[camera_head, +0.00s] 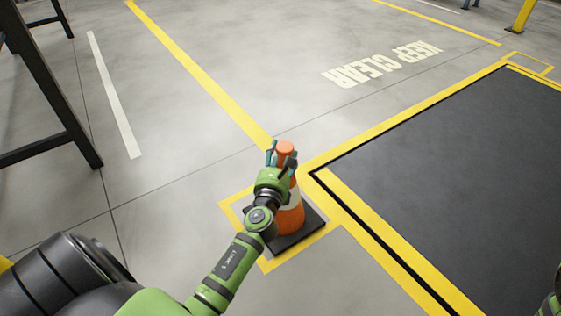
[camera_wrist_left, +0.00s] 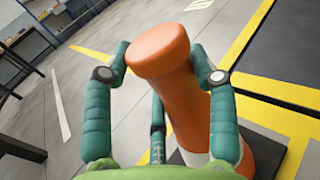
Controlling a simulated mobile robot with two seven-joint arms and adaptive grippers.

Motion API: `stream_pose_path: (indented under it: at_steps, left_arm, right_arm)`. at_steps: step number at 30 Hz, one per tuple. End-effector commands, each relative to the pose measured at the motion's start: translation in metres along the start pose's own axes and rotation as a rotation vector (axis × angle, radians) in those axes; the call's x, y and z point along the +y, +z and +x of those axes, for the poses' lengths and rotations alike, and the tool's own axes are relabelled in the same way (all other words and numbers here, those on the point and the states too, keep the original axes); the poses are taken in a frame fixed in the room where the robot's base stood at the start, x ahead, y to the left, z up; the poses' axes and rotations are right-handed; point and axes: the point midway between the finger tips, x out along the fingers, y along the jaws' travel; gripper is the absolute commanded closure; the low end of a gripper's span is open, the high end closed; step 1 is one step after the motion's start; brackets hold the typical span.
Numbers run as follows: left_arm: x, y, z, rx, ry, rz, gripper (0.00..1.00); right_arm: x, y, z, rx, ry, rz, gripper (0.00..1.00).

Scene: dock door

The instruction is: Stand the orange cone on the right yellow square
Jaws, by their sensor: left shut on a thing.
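The orange cone (camera_head: 291,219) with a white band and a dark square base is upright over the near yellow square (camera_head: 265,267), at the middle bottom of the head view. The base looks to be on or very near the floor. My left gripper (camera_head: 283,154) is shut around the cone's narrow top. In the left wrist view its fingers (camera_wrist_left: 160,52) stand on both sides of the orange top (camera_wrist_left: 175,100). The other yellow square (camera_head: 530,64), the right one, is an empty outline at the far right.
A large dark panel (camera_head: 455,165) with a yellow border fills the right side. A dark metal frame (camera_head: 60,95) stands at the left. A yellow post (camera_head: 522,16) is at the top right. The grey floor with "KEEP CLEAR" lettering (camera_head: 383,65) is clear.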

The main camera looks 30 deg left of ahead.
Motion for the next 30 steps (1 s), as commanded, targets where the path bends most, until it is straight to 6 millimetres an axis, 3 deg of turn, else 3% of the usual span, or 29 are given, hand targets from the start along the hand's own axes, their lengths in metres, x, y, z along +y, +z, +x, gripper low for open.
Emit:
stream_pose_path:
  at_steps: [10,11,12,13,25,30]
  left_arm:
    - [-0.001,0.0,0.001,-0.005,-0.001,0.0,1.0]
    - [0.0,-0.002,0.0,0.0,0.0,0.0,0.38]
    - [0.0,-0.002,0.0,0.0,-0.001,0.0,0.22]
    - [0.0,-0.002,0.0,0.0,-0.001,0.0,0.18]
    - [-0.001,0.001,-0.001,0.0,-0.001,0.0,0.18]
    - [-0.001,0.0,-0.026,0.004,-0.001,-0.001,0.18]
  right_arm:
    - [-0.001,-0.001,0.001,0.005,-0.002,-0.001,1.0]
    - [-0.001,-0.002,0.001,0.008,-0.003,-0.001,1.0]
    - [-0.001,-0.002,0.002,0.007,-0.003,-0.001,1.0]
    - [-0.001,-0.002,0.002,0.007,-0.003,-0.001,1.0]
    - [0.0,-0.001,0.004,0.008,-0.003,0.0,1.0]
    - [0.001,0.0,0.005,0.005,0.001,0.001,1.0]
